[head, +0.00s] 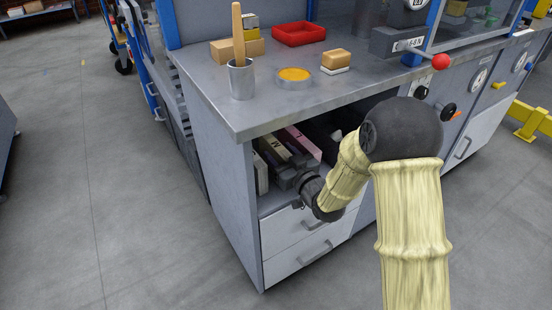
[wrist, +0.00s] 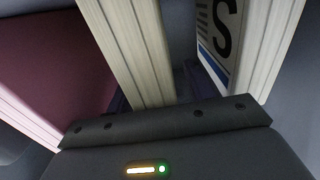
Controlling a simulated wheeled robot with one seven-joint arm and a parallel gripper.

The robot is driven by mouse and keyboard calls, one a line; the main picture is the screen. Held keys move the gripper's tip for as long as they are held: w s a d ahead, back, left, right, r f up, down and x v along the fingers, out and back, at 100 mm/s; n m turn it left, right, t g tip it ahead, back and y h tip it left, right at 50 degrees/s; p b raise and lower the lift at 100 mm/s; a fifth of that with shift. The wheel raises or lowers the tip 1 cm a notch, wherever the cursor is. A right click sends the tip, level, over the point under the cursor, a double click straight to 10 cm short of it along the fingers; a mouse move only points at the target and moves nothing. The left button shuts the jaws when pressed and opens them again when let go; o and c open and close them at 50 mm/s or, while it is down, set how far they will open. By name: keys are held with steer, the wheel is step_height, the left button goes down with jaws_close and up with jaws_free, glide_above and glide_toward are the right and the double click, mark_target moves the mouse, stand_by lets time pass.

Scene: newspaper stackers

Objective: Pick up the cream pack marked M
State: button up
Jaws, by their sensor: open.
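The cream pack marked M (head: 277,146) stands in the open bay under the counter in the head view, its letter on top. My gripper (head: 284,170) reaches into the bay from the front, close to it. In the wrist view, a cream pack (wrist: 138,45) stands edge-on in the middle, in front of my gripper (wrist: 152,102); its letter is hidden there. By its place it appears to be the M pack. The gripper is open; dark finger parts show on both sides of this pack. Whether they touch it, I cannot tell.
A dark pink pack (wrist: 50,55) stands to the left and a pack marked S (wrist: 222,40) to the right in the wrist view. The counter (head: 205,75) overhangs the bay.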

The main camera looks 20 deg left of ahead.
steer(key=shift+c, duration=0.2)
jaws_close()
step_height(320, 180, up, 10)
steer(key=p, duration=0.3)
steer(key=shift+r+p, duration=0.1)
steer(key=shift+p, duration=0.3)
